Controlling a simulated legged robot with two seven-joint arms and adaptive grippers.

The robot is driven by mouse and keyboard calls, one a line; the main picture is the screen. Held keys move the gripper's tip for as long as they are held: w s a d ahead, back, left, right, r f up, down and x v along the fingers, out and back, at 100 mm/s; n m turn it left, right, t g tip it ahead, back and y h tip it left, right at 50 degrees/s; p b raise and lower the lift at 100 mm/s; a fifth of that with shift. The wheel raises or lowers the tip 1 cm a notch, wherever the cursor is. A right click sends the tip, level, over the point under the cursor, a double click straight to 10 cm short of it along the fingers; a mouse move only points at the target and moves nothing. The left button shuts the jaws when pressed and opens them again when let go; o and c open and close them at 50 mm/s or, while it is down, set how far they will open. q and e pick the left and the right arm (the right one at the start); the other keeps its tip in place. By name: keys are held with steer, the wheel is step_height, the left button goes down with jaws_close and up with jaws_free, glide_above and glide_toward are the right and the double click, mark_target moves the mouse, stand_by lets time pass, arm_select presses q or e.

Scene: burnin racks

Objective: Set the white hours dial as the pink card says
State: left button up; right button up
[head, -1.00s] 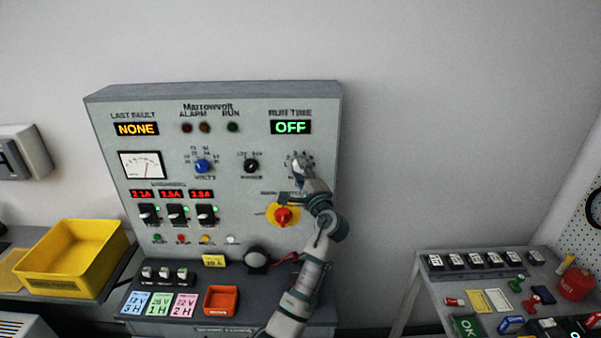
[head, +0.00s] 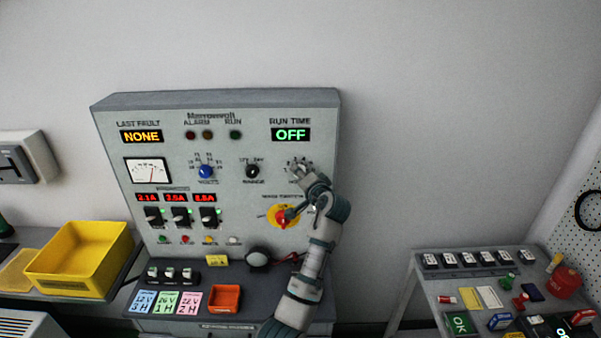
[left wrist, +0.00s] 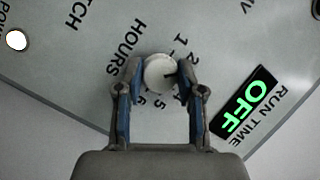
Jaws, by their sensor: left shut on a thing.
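The white hours dial (left wrist: 160,73) sits on the panel beside the HOURS label, ringed by printed numbers. A dark mark on its face points toward the right of the left wrist view, near a finger; I cannot tell exactly which number it meets. My left gripper (left wrist: 162,76) is shut on the dial, one blue-padded finger on each side. In the head view the left gripper (head: 300,171) reaches the panel's right side and largely hides the dial. The pink card (head: 188,302) lies on the ledge and reads 2 H on its lower line. My right gripper is not in view.
The RUN TIME display (head: 291,134) reads OFF. The red rotary switch (head: 282,216) on its yellow plate is just below my left gripper. The black range knob (head: 252,171) is to its left. An orange tray (head: 225,298) lies beside the cards.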

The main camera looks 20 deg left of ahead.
arm_select(q)
steer(key=shift+f+n+h+p, duration=0.3)
steer(key=shift+n+p, duration=0.15)
steer(key=shift+n, duration=0.15)
steer(key=shift+f+g, duration=0.1)
steer(key=shift+g, duration=0.2)
steer(key=o, duration=1.1)
steer(key=shift+o, duration=0.2)
steer(key=shift+w, duration=0.2)
steer(key=shift+d, duration=0.1)
steer(key=v, duration=1.2)
steer(key=shift+f, duration=0.1)
